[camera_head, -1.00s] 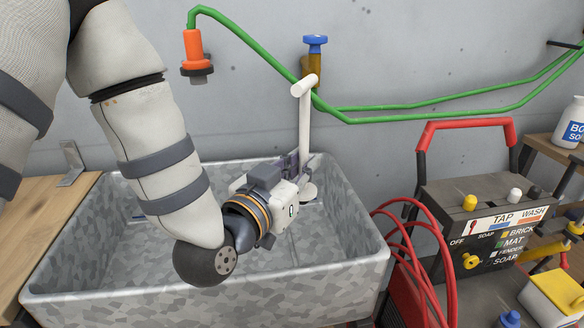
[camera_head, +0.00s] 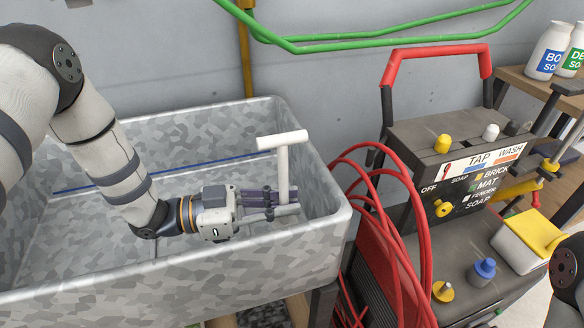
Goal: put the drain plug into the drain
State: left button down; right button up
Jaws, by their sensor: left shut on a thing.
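The drain plug (camera_head: 283,170) is a white upright rod with a T-shaped handle on top. My left gripper (camera_head: 275,203) is shut on its lower rod and holds it inside the grey metal sink (camera_head: 200,262), near the right wall. The plug's lower end is hidden behind my gripper and the front wall. I cannot see the drain; the part of the sink floor below the plug is hidden. My right gripper is out of view.
A wash machine (camera_head: 470,185) with coloured knobs and a red handle stands right of the sink. Red hose loops (camera_head: 385,190) hang close to the sink's right wall. Green hose (camera_head: 390,38) runs along the back wall. White bottles (camera_head: 550,50) stand on a shelf at upper right.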

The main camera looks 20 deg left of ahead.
aim_at(283, 221)
pick_arm(q)
jog(key=shift+r, duration=0.2)
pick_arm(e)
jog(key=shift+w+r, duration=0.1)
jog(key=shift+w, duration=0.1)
pick_arm(q)
jog(key=shift+f, duration=0.25)
notch_tip(283, 221, down, 3)
jog(key=shift+f+b, duration=0.1)
jog(key=shift+b, duration=0.35)
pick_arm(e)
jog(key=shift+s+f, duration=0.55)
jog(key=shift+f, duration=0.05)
